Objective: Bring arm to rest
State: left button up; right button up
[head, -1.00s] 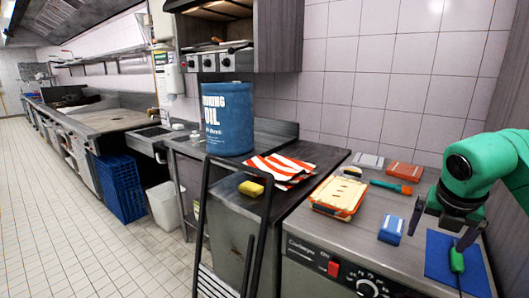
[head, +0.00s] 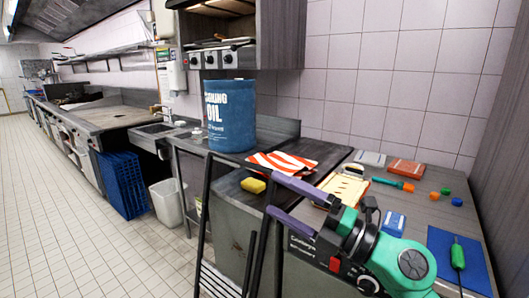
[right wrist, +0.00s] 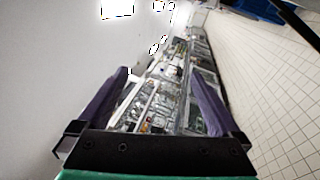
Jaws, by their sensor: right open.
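My right arm is green with a dark wrist, and its right gripper (head: 280,198) has two purple fingers. In the head view it is raised in front of the counter, pointing up and to the left. Its fingers are spread apart with nothing between them. In the right wrist view the gripper (right wrist: 160,95) is also empty, with the fingers wide apart. My left gripper does not show.
On the counter lie a cream-and-orange tray (head: 330,190), a blue box (head: 394,222), a blue mat (head: 440,244) with a green-handled tool (head: 458,256), and an orange-and-green tool (head: 392,184). A blue oil drum (head: 230,115), striped cloth (head: 278,163) and yellow sponge (head: 253,185) stand to the left.

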jog(key=w+d+f+m+t+h, duration=0.2)
jog(key=w+d+m+t+h, duration=0.2)
jog(key=d+m+t+h, duration=1.1)
jog(key=s+d+f+m+g+h, duration=0.25)
jog(key=f+m+g, duration=0.4)
jog(key=f, duration=0.35)
jog(key=s+d+f+m+g+h, duration=0.15)
jog(key=d+f+m+g, duration=0.25)
jog(key=f+m+g, duration=0.45)
jog(key=s+a+f+g+y, duration=0.2)
jog(key=s+f+g, duration=0.6)
jog(key=s+f, duration=1.05)
notch_tip(320, 180, down, 22)
jog(key=s+p, duration=0.1)
jog(key=s, duration=0.1)
jog(key=s+d+f+g+p, duration=0.1)
jog(key=s+d+f+g, duration=0.1)
jog(key=s+f, duration=1.1)
jog(key=s+d, duration=0.1)
jog(key=s, duration=0.2)
jog(key=shift+f+n, duration=0.3)
